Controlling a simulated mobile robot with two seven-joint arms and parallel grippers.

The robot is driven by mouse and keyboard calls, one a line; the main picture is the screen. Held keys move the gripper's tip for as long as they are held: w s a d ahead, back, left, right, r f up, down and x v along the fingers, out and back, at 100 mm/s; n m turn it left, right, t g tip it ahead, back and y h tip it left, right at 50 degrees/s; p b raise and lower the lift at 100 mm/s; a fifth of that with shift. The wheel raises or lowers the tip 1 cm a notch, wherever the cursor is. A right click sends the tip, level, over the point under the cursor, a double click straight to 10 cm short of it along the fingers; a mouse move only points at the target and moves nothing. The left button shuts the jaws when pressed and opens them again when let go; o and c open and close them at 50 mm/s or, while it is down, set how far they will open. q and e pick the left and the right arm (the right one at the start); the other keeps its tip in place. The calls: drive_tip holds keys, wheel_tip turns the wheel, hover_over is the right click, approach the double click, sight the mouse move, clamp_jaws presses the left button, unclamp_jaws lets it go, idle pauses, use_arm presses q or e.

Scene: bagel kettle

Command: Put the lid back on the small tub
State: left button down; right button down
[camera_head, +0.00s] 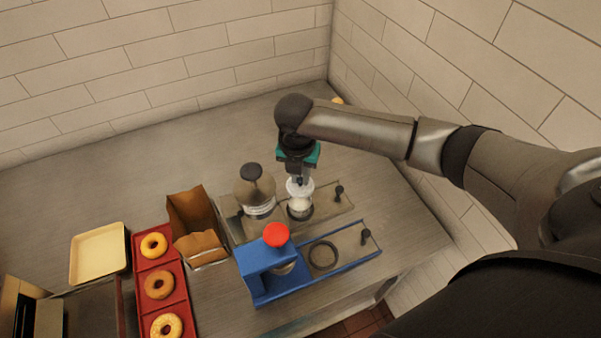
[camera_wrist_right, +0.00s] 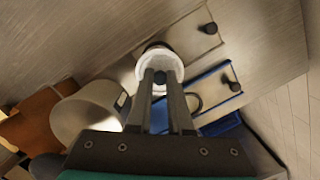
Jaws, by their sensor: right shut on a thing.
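My right gripper (camera_head: 299,181) points down at the middle of the counter and is shut on the knob of a pale round lid (camera_head: 292,190). In the right wrist view the fingers (camera_wrist_right: 160,80) close around the dark knob, and the white lid (camera_wrist_right: 175,62) spreads beneath them. The small tub (camera_head: 300,209), with pale contents and a dark lower rim, is directly below the lid in the head view. The lid hides much of the tub in the wrist view. I cannot tell whether lid and tub touch. My left gripper is not in view.
A grey canister with a dark knob (camera_head: 254,186) stands close left of the tub. A blue press with a red knob (camera_head: 276,235) stands in front. A brown paper bag (camera_head: 191,209), red donut tray (camera_head: 173,265) and cream tray (camera_head: 99,252) are left. The back counter is clear.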

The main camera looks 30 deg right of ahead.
sight(299, 186)
drive_tip(key=shift+f+b, duration=0.35)
drive_tip(key=shift+f, duration=0.2)
wheel_tip(299, 186, down, 3)
drive_tip(key=b, duration=0.3)
drive_tip(key=shift+r, duration=0.2)
drive_tip(key=shift+a+f+b, duration=0.1)
drive_tip(key=shift+f+b, duration=0.3)
drive_tip(key=shift+f, duration=0.5)
drive_tip(key=shift+p, duration=0.8)
drive_tip(key=shift+f+p, duration=0.15)
drive_tip(key=shift+p, duration=0.15)
idle(0.6)
drive_tip(key=shift+p, duration=0.35)
idle(0.3)
idle(0.4)
